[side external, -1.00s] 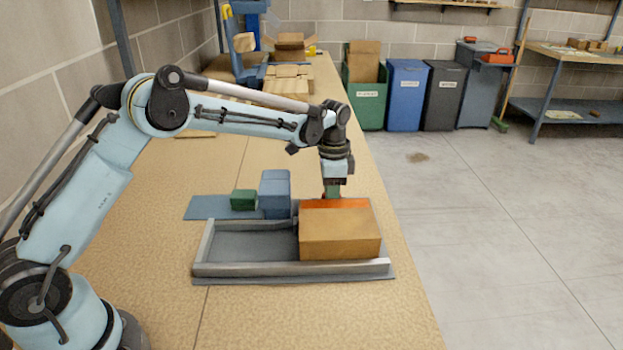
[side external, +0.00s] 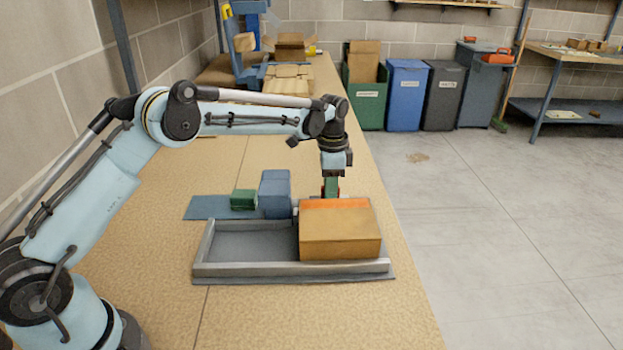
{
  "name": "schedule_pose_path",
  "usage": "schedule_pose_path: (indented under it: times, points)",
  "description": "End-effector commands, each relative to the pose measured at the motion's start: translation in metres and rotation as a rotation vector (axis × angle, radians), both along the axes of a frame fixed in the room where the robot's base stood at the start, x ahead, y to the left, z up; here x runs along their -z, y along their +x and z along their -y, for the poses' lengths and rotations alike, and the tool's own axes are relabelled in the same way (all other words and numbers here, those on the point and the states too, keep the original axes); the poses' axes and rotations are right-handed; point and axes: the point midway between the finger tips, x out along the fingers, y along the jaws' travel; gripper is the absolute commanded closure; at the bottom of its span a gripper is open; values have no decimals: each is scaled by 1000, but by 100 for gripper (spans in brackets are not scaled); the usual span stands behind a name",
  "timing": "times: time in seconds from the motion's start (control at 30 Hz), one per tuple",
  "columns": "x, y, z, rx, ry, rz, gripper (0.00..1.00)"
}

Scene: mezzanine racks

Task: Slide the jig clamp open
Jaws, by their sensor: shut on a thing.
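The jig (side external: 291,269) is a grey tray with raised metal rails on the bench. A tan block (side external: 340,238) fills its right end. An orange strip (side external: 335,204), which looks like part of the clamp, runs along the block's far top edge. My gripper (side external: 331,193) points down just behind this strip and is shut on a small green upright piece (side external: 331,186), which appears to be the jig clamp's handle. The block hides the lower fingertips and the clamp's base. The tray's left half is empty.
A blue block (side external: 275,193) and a green block (side external: 243,199) stand behind the tray on a blue-grey plate (side external: 205,207). Cartons (side external: 288,82) sit at the bench's far end. The bench's right edge is close beside the tray. Bench front is clear.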

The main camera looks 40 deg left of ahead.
Motion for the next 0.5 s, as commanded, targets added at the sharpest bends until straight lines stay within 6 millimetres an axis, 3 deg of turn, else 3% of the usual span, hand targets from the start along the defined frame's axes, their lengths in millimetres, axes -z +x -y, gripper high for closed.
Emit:
schedule_pose_path:
  times: [0.07, 0.1, 0.23, 0.5]
  points:
    - [-1, 4, -5, -4, 9, 18, 100]
    - [-1, 4, -5, -4, 11, 18, 75]
    - [0, 4, -5, -5, 9, 18, 55]
    - [-1, 3, -3, -3, 7, 14, 55]
